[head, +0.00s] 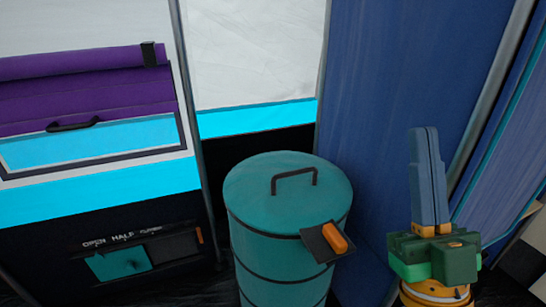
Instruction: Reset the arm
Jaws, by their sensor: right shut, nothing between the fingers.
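My right gripper (428,178) is at the lower right of the head view, pointing up, with its blue-grey fingers closed together and nothing between them. Its green body and orange parts show below the fingers. It is to the right of a teal lidded bin and apart from it in the picture, in front of the blue tent cloth. My left gripper is not in the head view.
The teal bin (262,190) stands upright at the lower middle, lid on, with a black handle on top and an orange latch (334,238) at its side. A tent wall with a purple roll (90,95) and a slider panel (118,262) is at left. Blue cloth (390,90) hangs at right.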

